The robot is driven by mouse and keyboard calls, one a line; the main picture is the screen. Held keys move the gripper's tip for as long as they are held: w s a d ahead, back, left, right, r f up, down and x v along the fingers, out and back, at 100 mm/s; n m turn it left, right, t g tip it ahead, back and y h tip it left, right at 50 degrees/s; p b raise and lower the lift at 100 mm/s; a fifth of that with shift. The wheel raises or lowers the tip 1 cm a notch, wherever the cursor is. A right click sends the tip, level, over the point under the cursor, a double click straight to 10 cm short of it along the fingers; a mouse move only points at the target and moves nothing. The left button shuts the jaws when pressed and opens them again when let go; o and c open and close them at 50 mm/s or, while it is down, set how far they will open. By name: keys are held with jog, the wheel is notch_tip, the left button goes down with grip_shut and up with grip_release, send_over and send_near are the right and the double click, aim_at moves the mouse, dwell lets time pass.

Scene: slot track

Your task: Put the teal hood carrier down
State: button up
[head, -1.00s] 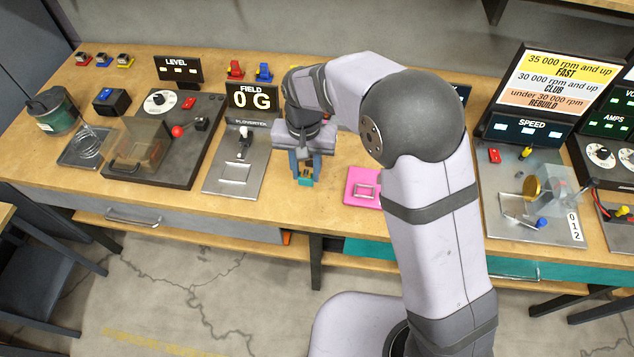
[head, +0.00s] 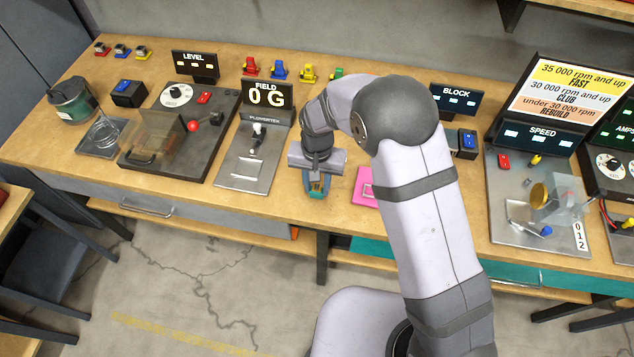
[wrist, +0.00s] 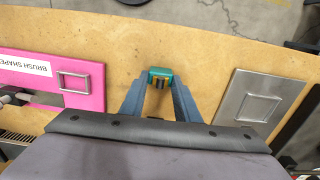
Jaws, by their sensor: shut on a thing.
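The teal hood carrier (wrist: 160,74) is a small teal block with dark and brassy parts, between my gripper's fingertips in the wrist view. My gripper (head: 317,192) is shut on it and points down over the wooden bench. In the head view the carrier is small and mostly hidden by the fingers. The gripper is between the grey Flovertex plate (head: 252,160) on the left and the pink plate (head: 366,190) on the right. I cannot tell whether the carrier touches the bench top.
Bare wood (wrist: 195,50) surrounds the carrier. The pink plate (wrist: 55,78) and the grey metal plate (wrist: 258,100) each have a raised square frame. Several coloured carriers, including a red one (head: 250,67), stand at the back. The bench's front edge is close.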

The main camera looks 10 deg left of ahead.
aim_at(317, 188)
jog(key=shift+f, duration=0.15)
jog(key=o, duration=1)
notch_tip(317, 188, up, 12)
jog(key=b, duration=0.3)
jog(key=shift+r+b, duration=0.2)
jog(key=shift+b, duration=0.15)
jog(key=s+d, duration=0.3)
jog(key=d, duration=0.6)
jog(key=s+d, duration=0.3)
jog(key=d, duration=0.5)
jog(key=s+d+f, duration=0.1)
jog(key=s+d, duration=0.1)
jog(key=s, duration=0.1)
jog(key=s+d+f, duration=0.1)
jog(key=s+d, duration=0.2)
jog(key=s+d+f, duration=0.1)
jog(key=s+d, duration=0.2)
jog(key=shift+s+f, duration=0.15)
jog(key=shift+f, duration=0.05)
